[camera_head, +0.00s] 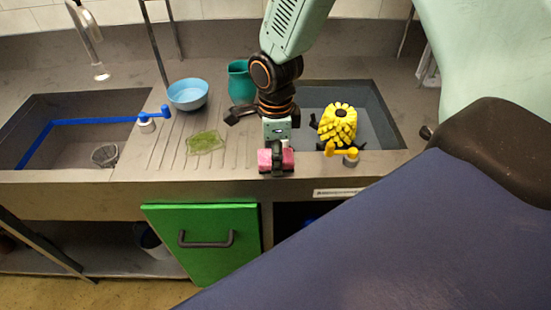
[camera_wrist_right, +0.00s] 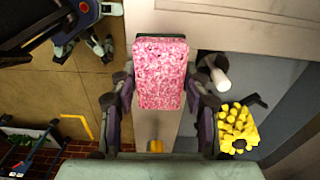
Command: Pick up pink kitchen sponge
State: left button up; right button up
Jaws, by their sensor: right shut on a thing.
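In the head view the sponge (camera_head: 265,160) shows at both sides of my right gripper (camera_head: 276,165), at the counter's front edge. The gripper hides the sponge's middle. I cannot tell whether the sponge touches the counter. My left gripper is not seen in the head view.
A yellow brush-like object (camera_head: 338,124) stands in the right sink (camera_head: 378,125). A green mesh cloth (camera_head: 206,142), a blue bowl (camera_head: 188,94) and a teal cup (camera_head: 240,80) stand or lie on the drainboard. A green cabinet door (camera_head: 200,245) is below.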

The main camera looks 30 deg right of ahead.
jog(key=shift+d, duration=0.1)
jog(key=shift+c, duration=0.6)
notch_tip(320, 180, up, 10)
jog(key=shift+p, duration=0.6)
jog(key=o, duration=0.4)
jog(key=c, duration=0.5)
